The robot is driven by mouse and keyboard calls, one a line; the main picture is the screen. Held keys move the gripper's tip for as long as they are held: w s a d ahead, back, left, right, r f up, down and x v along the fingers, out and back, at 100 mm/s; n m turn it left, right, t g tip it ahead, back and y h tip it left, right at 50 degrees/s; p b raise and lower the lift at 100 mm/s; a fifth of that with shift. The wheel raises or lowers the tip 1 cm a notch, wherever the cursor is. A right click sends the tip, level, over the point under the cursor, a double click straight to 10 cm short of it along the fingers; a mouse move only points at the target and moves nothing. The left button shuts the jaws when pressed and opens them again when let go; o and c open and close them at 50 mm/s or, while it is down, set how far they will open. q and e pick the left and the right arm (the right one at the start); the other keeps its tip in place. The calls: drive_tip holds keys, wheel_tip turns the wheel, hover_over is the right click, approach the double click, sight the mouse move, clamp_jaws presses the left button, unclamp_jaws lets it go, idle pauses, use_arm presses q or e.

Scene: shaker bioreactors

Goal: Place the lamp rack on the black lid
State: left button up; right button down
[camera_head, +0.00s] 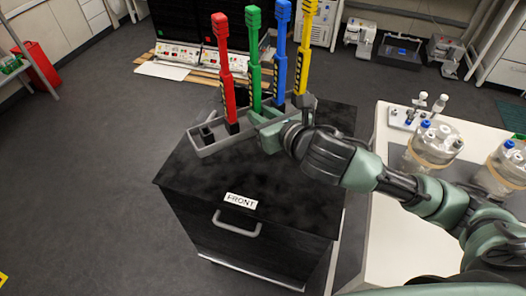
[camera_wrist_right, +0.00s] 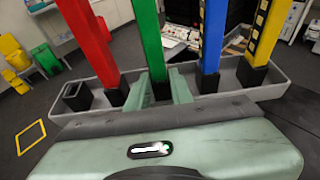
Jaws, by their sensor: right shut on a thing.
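The lamp rack (camera_head: 218,146) is a long grey tray with red, green, blue and yellow lamps standing upright in black sockets; its left end socket is empty. It also shows in the right wrist view (camera_wrist_right: 272,91). My right gripper (camera_head: 266,127) is shut on the rack's near wall by the green lamp, and its fingers show in the wrist view (camera_wrist_right: 168,88). The black lid (camera_head: 265,180) is the top of a black cabinet with a FRONT label. The rack is over the lid's far part; I cannot tell whether it touches. My left gripper is out of view.
A white table (camera_head: 385,240) with glass vessels (camera_head: 435,145) and a small rack of bottles stands close on the right. A red bin (camera_head: 38,65) is at the far left. The near part of the lid and the floor on the left are clear.

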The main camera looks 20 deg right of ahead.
drive_tip(key=shift+m+h, duration=0.3)
drive_tip(key=shift+h, duration=0.2)
drive_tip(key=w+d+r, duration=0.1)
drive_tip(key=r, duration=0.1)
drive_tip(key=w+d+r+b, duration=0.1)
drive_tip(key=w+r, duration=0.1)
drive_tip(key=w+d+r, duration=0.2)
drive_tip(key=shift+w+d, duration=0.1)
drive_tip(key=shift+w, duration=0.1)
wheel_tip(320, 180, down, 20)
drive_tip(key=shift+r+b, duration=0.15)
drive_tip(key=shift+b, duration=1.05)
drive_tip(key=c, duration=1.3)
unclamp_jaws()
drive_tip(key=shift+f, duration=0.2)
drive_tip(key=shift+o, duration=0.2)
drive_tip(key=shift+r, duration=0.15)
drive_tip(key=v, duration=1.2)
drive_tip(key=shift+s+d+b, duration=0.1)
drive_tip(key=shift+b, duration=0.25)
